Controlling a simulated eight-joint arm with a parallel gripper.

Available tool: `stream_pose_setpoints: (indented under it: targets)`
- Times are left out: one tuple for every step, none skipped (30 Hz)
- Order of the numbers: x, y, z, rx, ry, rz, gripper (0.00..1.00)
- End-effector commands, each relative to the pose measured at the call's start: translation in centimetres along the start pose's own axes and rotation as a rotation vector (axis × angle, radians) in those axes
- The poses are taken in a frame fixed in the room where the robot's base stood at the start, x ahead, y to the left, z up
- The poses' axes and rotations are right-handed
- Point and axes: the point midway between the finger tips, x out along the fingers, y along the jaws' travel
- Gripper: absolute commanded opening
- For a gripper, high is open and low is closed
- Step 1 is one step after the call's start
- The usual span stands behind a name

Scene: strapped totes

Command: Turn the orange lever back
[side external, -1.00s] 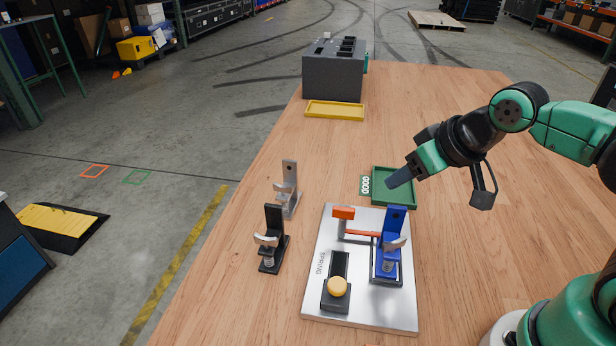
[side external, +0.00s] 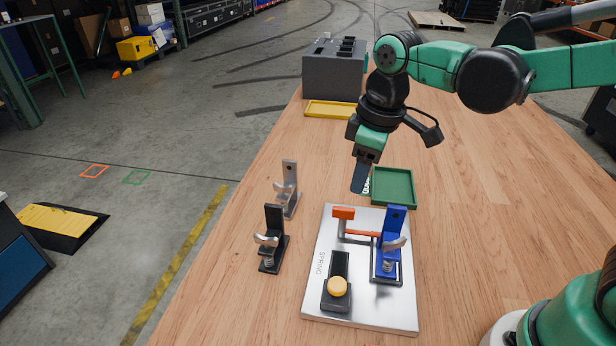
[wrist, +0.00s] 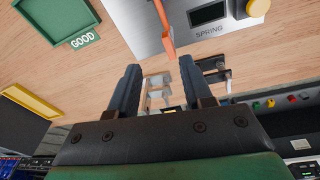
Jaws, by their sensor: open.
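The orange lever (side external: 343,213) stands on the silver SPRING plate (side external: 318,300), with an orange bar running right from its post toward a blue clamp (side external: 389,255). In the wrist view the lever (wrist: 167,42) shows beyond my fingertips, at the plate's edge. My gripper (side external: 360,178) is open and empty, pointing down, above the table behind the plate and clear of the lever. Both dark fingers show apart in the wrist view (wrist: 155,80). A black block with a yellow knob (side external: 337,287) sits at the plate's front.
A black clamp (side external: 272,242) and a grey clamp (side external: 287,190) stand left of the plate. A green GOOD tray (side external: 410,201) lies behind it. A yellow tray (side external: 334,110) and a grey box (side external: 333,77) are at the far end. The table's right side is clear.

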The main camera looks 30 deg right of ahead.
Motion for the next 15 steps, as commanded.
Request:
stream_pose_setpoints:
  targets:
    - [0.5, -0.1, -0.8, -0.054, -0.036, -0.021, 0.45]
    - [0.7, -0.2, -1.0, -0.082, -0.055, -0.032, 0.45]
    - [1.0, -0.3, -1.3, -0.115, -0.077, -0.046, 0.45]
    - [1.1, -0.4, -1.5, -0.135, -0.092, -0.055, 0.45]
    - [1.3, -0.5, -1.6, -0.152, -0.102, -0.062, 0.45]
    - [1.5, -0.6, -1.8, -0.169, -0.114, -0.07, 0.45]
    - [1.6, -0.6, -1.8, -0.178, -0.12, -0.074, 0.45]
    - [1.8, -0.6, -1.9, -0.186, -0.125, -0.077, 0.45]
    - [2.0, -0.6, -1.9, -0.191, -0.128, -0.08, 0.45]
    - [2.2, -0.7, -1.9, -0.193, -0.13, -0.081, 0.45]
    - [2.5, -0.7, -1.8, -0.194, -0.13, -0.081, 0.45]
    - [2.9, -0.7, -1.8, -0.193, -0.13, -0.081, 0.45]
    - [3.3, -0.7, -1.7, -0.193, -0.13, -0.08, 0.45]
    - [3.7, -0.7, -1.6, -0.192, -0.129, -0.08, 0.45]
    - [4.2, -0.8, -1.6, -0.192, -0.129, -0.08, 0.45]
